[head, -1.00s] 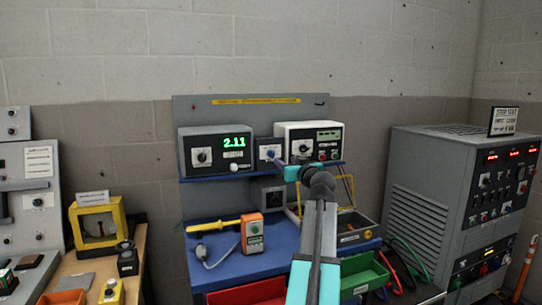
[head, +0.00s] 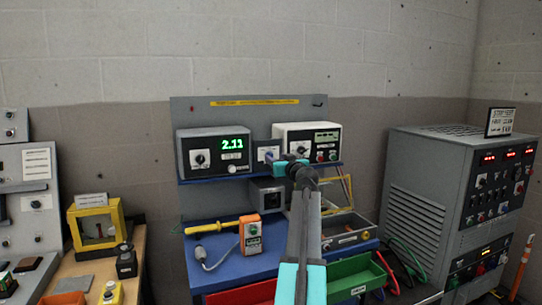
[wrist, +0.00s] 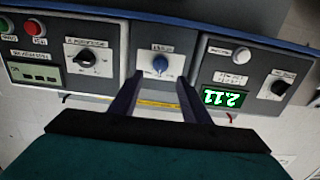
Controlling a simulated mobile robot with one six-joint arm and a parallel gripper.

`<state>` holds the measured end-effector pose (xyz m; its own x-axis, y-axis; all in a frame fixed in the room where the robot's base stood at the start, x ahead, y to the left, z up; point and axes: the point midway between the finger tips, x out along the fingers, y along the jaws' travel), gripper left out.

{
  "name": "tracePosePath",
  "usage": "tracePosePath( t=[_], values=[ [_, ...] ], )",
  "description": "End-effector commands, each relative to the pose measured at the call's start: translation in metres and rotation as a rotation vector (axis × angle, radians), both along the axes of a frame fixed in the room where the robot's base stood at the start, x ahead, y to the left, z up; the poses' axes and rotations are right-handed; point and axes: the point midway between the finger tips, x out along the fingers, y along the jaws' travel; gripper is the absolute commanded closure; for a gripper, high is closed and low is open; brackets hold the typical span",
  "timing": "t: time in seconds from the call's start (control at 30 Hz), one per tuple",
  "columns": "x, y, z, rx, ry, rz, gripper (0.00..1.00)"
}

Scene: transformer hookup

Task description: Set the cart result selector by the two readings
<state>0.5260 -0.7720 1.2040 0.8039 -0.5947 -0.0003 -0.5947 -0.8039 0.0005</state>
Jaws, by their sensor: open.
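The cart result selector appears to be the small grey box (head: 266,155) with a blue knob (wrist: 160,64), between two meters on the cart's upper shelf. The wrist view is upside down. The left meter (head: 214,152) shows 2.11 in green digits, also visible in the wrist view (wrist: 224,98). The white-cased right meter (head: 307,141) has a dull green display (wrist: 35,73) whose reading is too small to tell. My gripper (wrist: 160,82) is open and empty, its fingers pointing at the selector on either side of the knob's line. Contact with the knob cannot be told.
On the blue lower shelf lie an orange handheld meter (head: 251,235) and a yellow probe (head: 217,226). Red and green bins (head: 350,278) stand at the front. A large grey cabinet (head: 420,190) stands right; a wooden bench with a yellow-framed gauge (head: 95,222) stands left.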

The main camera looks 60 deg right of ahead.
Motion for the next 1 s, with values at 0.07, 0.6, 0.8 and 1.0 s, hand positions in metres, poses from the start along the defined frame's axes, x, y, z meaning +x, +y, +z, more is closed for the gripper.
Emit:
tracePosePath(
  t=[0.07, 0.6, 0.8, 1.0],
  values=[
    [0.009, -0.007, 0.002, 0.000, 0.000, 0.000, 0.57],
    [0.046, -0.033, 0.001, 0.001, -0.001, 0.001, 0.57],
    [0.048, -0.034, 0.000, 0.000, -0.001, 0.001, 0.57],
    [0.048, -0.034, 0.000, 0.001, -0.001, 0.001, 0.59]
  ],
)
